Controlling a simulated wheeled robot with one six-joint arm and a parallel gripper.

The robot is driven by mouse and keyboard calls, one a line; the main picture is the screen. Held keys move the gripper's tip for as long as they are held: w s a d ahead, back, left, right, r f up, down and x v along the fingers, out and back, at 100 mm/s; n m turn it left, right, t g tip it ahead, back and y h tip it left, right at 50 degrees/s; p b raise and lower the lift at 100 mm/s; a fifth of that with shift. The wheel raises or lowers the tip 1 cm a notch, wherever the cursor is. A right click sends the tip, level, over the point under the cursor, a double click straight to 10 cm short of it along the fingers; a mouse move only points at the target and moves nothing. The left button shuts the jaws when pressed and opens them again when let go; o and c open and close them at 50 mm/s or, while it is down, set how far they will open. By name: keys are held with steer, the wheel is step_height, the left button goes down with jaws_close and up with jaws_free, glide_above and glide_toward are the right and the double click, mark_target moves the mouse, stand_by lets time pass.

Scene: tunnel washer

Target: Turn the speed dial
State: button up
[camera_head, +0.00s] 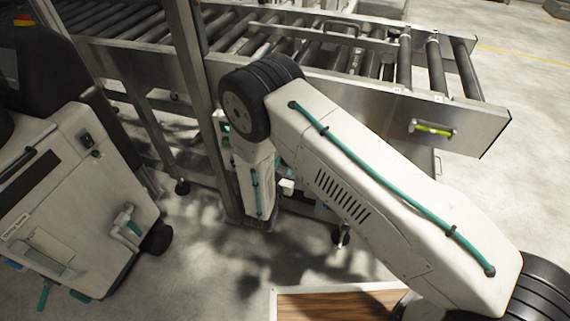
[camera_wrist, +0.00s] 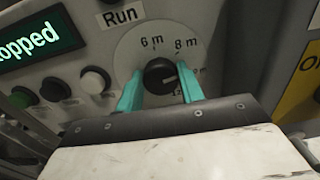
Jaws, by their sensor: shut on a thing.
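The speed dial (camera_wrist: 160,75) is a black round knob on a pale disc with markings such as "6 m" and "8 m", seen in the wrist view. Its pale pointer line points to the right, a little below the "8 m" mark. My gripper (camera_wrist: 158,88) has its two teal fingers on either side of the knob and is shut on it. In the head view my arm covers the panel, and the dial and fingers are hidden there.
A yellow sign (camera_wrist: 304,80) is at the right. A roller conveyor (camera_head: 460,115) stands behind my arm.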

steer(key=n, duration=0.5)
steer(key=shift+f+n, duration=0.1)
steer(key=shift+n, duration=0.3)
stand_by(0.4)
steer(key=o, duration=1)
steer(key=shift+a, duration=0.1)
steer(key=v, duration=0.8)
